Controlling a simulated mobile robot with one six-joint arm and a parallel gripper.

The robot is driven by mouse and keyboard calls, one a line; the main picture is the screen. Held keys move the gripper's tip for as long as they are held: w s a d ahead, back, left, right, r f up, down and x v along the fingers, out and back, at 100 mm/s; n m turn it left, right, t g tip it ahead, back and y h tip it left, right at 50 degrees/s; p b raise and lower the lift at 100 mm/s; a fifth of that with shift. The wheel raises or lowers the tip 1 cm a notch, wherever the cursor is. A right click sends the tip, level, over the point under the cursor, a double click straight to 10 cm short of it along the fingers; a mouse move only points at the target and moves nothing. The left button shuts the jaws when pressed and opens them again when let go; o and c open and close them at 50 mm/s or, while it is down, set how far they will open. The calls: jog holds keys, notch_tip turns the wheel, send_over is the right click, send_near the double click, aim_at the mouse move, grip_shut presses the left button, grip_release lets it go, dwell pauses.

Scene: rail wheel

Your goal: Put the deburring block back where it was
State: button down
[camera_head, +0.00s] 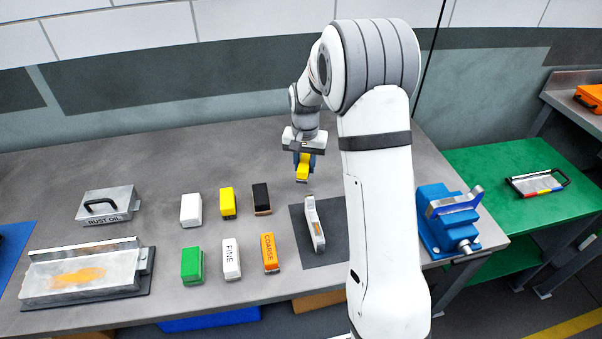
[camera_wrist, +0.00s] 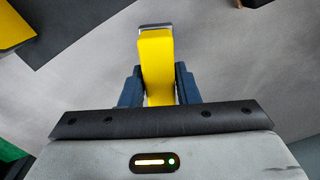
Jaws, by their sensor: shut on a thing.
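A yellow block with a grey end (camera_head: 302,173) is held in my gripper (camera_head: 303,162), above the far part of the grey workbench. In the wrist view, the blue fingers of my gripper (camera_wrist: 158,88) are shut on the sides of this yellow block (camera_wrist: 156,62); its grey end points away from the palm. No label on it is readable, so I cannot confirm that it is the deburring block. Two rows of blocks stand to its left: white (camera_head: 191,210), yellow (camera_head: 227,203) and black (camera_head: 261,199) behind; green (camera_head: 192,265), white "FINE" (camera_head: 231,259) and orange "COARSE" (camera_head: 269,253) in front.
A dark mat (camera_head: 330,250) bears a pale tool (camera_head: 314,222), just nearer than my gripper. A blue vise (camera_head: 445,222) stands at the right edge. The "RUST OIL" box (camera_head: 107,205) and a tray (camera_head: 85,272) are at left. The bench behind the block rows is clear.

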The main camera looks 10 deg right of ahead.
jog(key=shift+a+f+p, duration=0.15)
jog(key=shift+f+p, duration=0.25)
jog(key=shift+f, duration=1.95)
jog(key=shift+s, duration=0.1)
jog(key=shift+f, duration=0.15)
jog(key=c, duration=1.1)
grip_release()
jog(key=shift+r, duration=0.2)
